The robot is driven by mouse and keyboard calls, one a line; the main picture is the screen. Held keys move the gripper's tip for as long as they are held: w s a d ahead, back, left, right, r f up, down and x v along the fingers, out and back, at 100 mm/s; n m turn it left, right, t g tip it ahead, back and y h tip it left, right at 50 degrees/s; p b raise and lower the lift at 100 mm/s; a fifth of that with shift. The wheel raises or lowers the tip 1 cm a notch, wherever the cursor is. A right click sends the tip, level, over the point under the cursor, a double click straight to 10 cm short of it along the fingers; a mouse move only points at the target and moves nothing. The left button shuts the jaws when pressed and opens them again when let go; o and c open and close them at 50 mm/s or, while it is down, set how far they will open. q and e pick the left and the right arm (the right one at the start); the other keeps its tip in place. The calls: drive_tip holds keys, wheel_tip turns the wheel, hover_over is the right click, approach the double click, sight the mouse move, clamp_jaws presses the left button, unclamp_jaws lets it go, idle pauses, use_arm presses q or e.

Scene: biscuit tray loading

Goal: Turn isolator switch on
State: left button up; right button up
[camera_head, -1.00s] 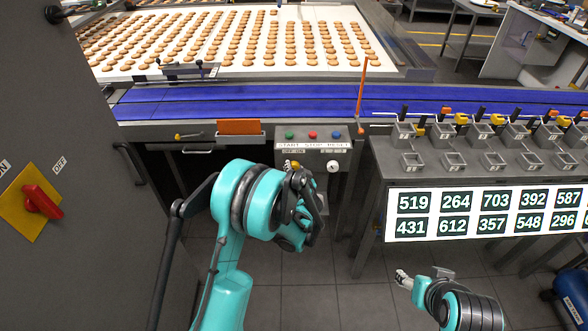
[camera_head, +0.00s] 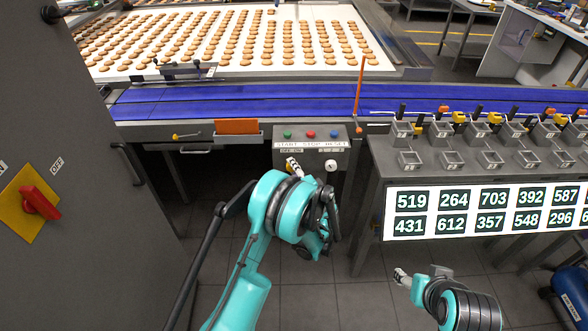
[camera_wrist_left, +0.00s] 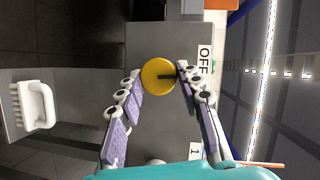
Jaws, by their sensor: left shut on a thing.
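A red rotary handle (camera_head: 41,203) sits tilted on a yellow plate (camera_head: 18,214) on the grey cabinet at the left, between an ON label, cut off by the picture edge, and an OFF label. My left gripper (camera_head: 294,168) is at the control panel (camera_head: 311,145), well to the right of that handle.
The panel has green, red and blue buttons and a white dial (camera_head: 331,166). A blue conveyor (camera_head: 230,101) and a biscuit tray (camera_head: 378,62) lie behind. A number display (camera_head: 480,212) and metal bins stand right. The floor below is open.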

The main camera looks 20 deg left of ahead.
use_arm(q)
drive_tip(key=shift+m, duration=0.4)
idle(0.3)
drive_tip(key=o, duration=1.2)
drive_tip(key=shift+c, duration=0.2)
drive_tip(key=v, duration=1.2)
drive_tip(key=shift+f+y, duration=0.2)
drive_tip(key=shift+y, duration=0.1)
